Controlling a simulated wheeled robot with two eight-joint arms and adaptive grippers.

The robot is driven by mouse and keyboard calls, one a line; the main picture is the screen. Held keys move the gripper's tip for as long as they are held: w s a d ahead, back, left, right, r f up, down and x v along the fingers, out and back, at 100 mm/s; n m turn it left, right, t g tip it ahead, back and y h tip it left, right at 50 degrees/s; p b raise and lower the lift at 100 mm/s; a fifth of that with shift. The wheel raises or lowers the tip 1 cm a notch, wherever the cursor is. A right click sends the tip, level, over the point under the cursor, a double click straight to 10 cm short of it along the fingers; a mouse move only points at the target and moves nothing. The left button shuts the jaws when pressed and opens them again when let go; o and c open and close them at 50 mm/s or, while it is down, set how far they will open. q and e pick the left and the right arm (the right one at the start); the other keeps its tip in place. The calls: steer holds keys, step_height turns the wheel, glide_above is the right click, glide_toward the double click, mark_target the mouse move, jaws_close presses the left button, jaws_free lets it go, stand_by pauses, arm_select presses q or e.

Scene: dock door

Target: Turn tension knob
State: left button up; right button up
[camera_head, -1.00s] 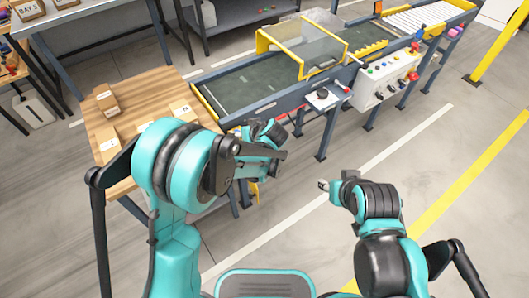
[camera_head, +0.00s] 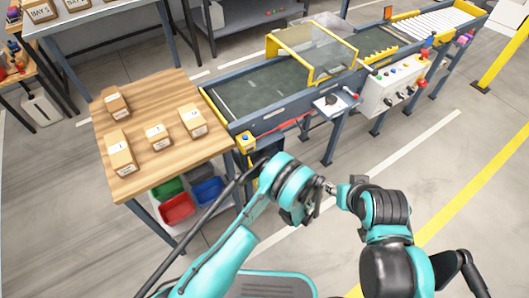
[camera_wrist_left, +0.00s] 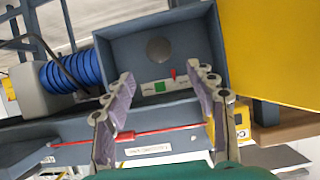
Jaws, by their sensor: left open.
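A black round knob (camera_head: 331,100) sits on a small pale plate (camera_head: 336,103) at the near side of the conveyor. In the left wrist view, a grey box (camera_wrist_left: 120,52) has a round grey disc (camera_wrist_left: 159,48) and, below it, a strip with a green patch and a red pointer (camera_wrist_left: 173,75). I cannot tell whether this disc is the tension knob. My left gripper (camera_wrist_left: 165,112) is open and empty, its fingers apart below the disc in the picture. In the head view it (camera_head: 310,208) is below the conveyor. My right gripper (camera_head: 331,189) is close beside it, its fingers too small to read.
The conveyor (camera_head: 240,92) has a yellow-framed clear guard (camera_head: 314,50) and a control box (camera_head: 392,90). A wooden table (camera_head: 160,92) with several cartons stands at left, bins (camera_head: 178,208) below. A red rod (camera_wrist_left: 120,137) and blue coil (camera_wrist_left: 72,70) show in the wrist view.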

mark_target(265, 154)
arm_select(q)
steer(key=b+x, duration=0.1)
steer(key=x, duration=0.2)
steer(key=b+x, duration=0.1)
steer(key=x, duration=0.3)
steer(key=shift+s+d+f, duration=0.1)
steer(key=shift+s+f, duration=0.05)
steer(key=shift+f, duration=0.15)
steer(key=shift+w+a+f+b, duration=0.1)
steer(key=shift+w+a+b, duration=0.2)
steer(key=shift+w, duration=0.1)
steer(key=c, duration=1.2)
